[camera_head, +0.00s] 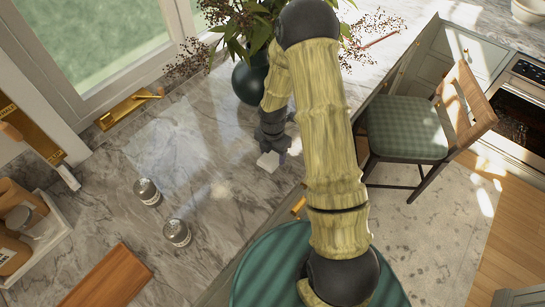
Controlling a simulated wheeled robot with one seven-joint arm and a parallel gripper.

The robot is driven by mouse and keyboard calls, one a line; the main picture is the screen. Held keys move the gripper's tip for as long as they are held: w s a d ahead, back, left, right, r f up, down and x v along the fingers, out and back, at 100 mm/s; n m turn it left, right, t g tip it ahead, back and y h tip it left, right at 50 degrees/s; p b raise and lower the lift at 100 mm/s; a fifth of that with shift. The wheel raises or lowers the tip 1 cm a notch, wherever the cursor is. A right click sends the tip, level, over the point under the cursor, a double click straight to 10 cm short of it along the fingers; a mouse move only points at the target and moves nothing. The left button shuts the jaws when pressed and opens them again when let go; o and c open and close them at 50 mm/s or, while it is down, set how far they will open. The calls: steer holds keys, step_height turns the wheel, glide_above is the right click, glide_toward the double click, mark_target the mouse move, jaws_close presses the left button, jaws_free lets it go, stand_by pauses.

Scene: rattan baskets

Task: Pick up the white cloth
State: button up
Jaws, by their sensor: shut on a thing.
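The white cloth (268,161) shows as a small crumpled white piece at the tip of my gripper (274,146), over the grey marble counter. My dark gripper points down and is shut on the cloth. The fingers hide part of it. I cannot tell whether the cloth touches the counter or hangs just above it.
A dark green vase (250,83) with leafy stems stands close behind my gripper. Two small lidded jars (147,192) (177,232) stand to the left. A wooden board (107,278) and a white tray (45,245) lie further left. A chair (408,130) stands right.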

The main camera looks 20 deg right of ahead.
mark_target(273, 155)
step_height(273, 155, up, 7)
steer(key=shift+r+b, duration=0.2)
steer(key=shift+b, duration=0.5)
steer(key=shift+s+r, duration=0.15)
steer(key=shift+o, duration=1.3)
steer(key=shift+c, duration=0.9)
